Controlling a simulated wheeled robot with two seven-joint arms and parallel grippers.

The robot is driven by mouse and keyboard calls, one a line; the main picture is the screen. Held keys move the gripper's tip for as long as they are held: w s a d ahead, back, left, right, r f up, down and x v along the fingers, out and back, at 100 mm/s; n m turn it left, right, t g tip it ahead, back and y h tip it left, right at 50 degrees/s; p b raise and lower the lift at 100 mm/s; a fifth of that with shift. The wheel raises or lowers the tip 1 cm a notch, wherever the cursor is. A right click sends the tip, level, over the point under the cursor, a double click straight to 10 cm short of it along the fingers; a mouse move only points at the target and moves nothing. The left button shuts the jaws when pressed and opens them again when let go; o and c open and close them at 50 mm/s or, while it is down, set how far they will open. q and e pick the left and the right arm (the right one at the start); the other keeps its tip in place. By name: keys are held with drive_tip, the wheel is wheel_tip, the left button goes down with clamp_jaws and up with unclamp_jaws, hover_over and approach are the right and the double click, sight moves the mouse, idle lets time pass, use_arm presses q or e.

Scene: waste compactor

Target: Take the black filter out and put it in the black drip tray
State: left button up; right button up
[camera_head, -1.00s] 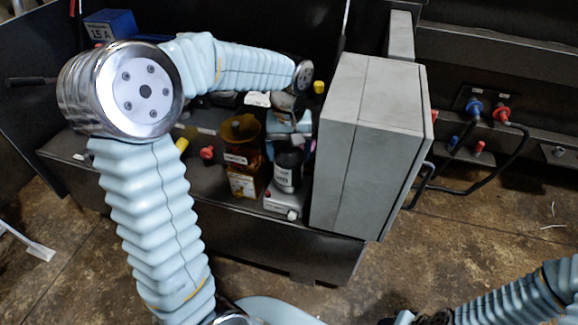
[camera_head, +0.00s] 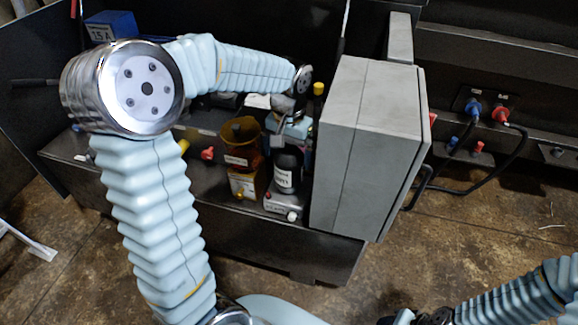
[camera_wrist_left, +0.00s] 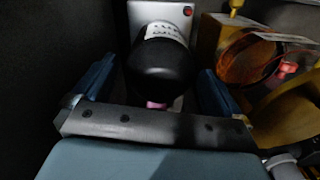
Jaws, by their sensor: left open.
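The black filter (camera_head: 288,168) is a dark bottle-like cylinder with a white label. It stands upright on a small grey block with a label, beside the grey cabinet. My left gripper (camera_head: 283,137) is just above and behind it in the head view, with its fingers partly hidden. In the left wrist view the filter (camera_wrist_left: 165,68) shows its rounded black end between the two blue fingers of my open left gripper (camera_wrist_left: 157,88). Gaps show on both sides of it. I cannot make out the black drip tray.
An amber cup (camera_head: 241,141) stands close left of the filter. The large grey cabinet (camera_head: 368,140) is close on its right. A yellow knob (camera_head: 319,89) and a red knob (camera_head: 208,153) are nearby. A blue box (camera_head: 108,27) is at the back left.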

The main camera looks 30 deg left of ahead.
use_arm(q)
drive_tip(key=shift+r+m+p, duration=0.1)
drive_tip(key=shift+m+p, duration=0.25)
drive_tip(key=shift+m, duration=0.75)
drive_tip(key=m, duration=0.3)
drive_tip(key=shift+p, duration=0.3)
drive_tip(key=m+p, duration=0.1)
drive_tip(key=m, duration=0.3)
drive_tip(key=m+p, duration=0.1)
drive_tip(key=m, duration=0.5)
drive_tip(key=c, duration=1)
drive_tip(key=shift+c, duration=0.5)
drive_tip(key=n, duration=0.4)
drive_tip(key=shift+b, duration=0.4)
drive_tip(key=shift+n, duration=0.4)
